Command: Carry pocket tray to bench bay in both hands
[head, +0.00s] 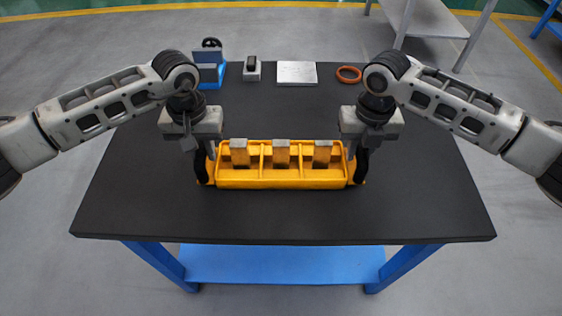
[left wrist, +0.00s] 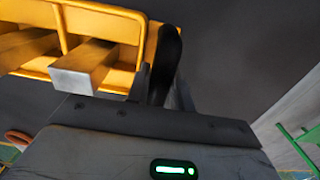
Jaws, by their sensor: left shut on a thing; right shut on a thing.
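The yellow pocket tray (head: 281,179) is at the middle of the dark bench top in the head view, with several compartments. Grey-ended blocks (head: 281,146) stand in its pockets. My left gripper (head: 206,168) is shut on the tray's left end. My right gripper (head: 357,168) is shut on its right end. In the left wrist view the tray (left wrist: 125,28) fills the upper left, with a grey block end (left wrist: 84,68) close by and a dark finger (left wrist: 165,62) at the tray's end. I cannot tell whether the tray touches the bench.
The dark bench top (head: 430,205) has free room in front and at both sides. Along its back edge are a blue fixture (head: 208,72), a small grey block with a black top (head: 252,68), a silver plate (head: 296,73) and an orange ring (head: 348,74).

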